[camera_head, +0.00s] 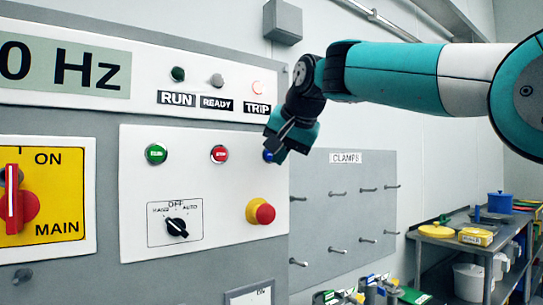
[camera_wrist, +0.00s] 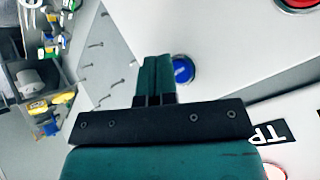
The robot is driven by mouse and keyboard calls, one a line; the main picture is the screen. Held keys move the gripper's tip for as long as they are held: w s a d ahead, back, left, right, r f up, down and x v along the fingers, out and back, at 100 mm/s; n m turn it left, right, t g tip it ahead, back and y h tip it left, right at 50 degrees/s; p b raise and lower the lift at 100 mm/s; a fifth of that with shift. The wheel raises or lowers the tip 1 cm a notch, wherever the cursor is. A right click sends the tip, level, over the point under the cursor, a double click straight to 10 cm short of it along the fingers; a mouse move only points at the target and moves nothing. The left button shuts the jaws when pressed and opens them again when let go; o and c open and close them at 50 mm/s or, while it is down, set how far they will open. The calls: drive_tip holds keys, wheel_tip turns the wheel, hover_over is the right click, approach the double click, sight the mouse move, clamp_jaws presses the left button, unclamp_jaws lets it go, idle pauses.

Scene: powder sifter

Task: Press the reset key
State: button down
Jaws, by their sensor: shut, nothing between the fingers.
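The blue button (camera_head: 267,156), which I take as the reset key, is at the right end of the white control panel's button row. In the head view my gripper (camera_head: 282,151) partly covers it. In the wrist view the round blue button (camera_wrist: 184,70) shows just right of my fingertips (camera_wrist: 154,62), with its left edge close to them. My fingers are shut with nothing between them. I cannot tell whether they touch the button or panel.
On the same panel are a green button (camera_head: 156,153), a red stop button (camera_head: 220,154), a black selector (camera_head: 177,227) and a red emergency knob (camera_head: 263,212). The TRIP lamp (camera_head: 257,88) is above. A clamps pegboard (camera_head: 343,215) and a cluttered bench (camera_head: 462,240) are to the right.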

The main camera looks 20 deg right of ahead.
drive_tip(key=shift+w, duration=0.15)
drive_tip(key=shift+w+a+p, duration=0.15)
drive_tip(key=shift+w+p, duration=0.1)
drive_tip(key=shift+p, duration=0.05)
drive_tip(key=shift+w+a+p, duration=0.1)
drive_tip(key=shift+w+p, duration=0.3)
idle(0.6)
drive_tip(key=shift+s, duration=0.1)
drive_tip(key=shift+s+d+b, duration=0.25)
drive_tip(key=shift+s+b, duration=0.3)
drive_tip(key=shift+s, duration=0.15)
drive_tip(key=shift+s, duration=0.1)
drive_tip(key=s+b, duration=0.1)
drive_tip(key=s+d, duration=0.1)
drive_tip(key=s, duration=0.1)
drive_tip(key=s+b, duration=0.1)
drive_tip(key=shift+s+d+b, duration=0.25)
drive_tip(key=shift+s+b, duration=0.05)
drive_tip(key=shift+b, duration=0.05)
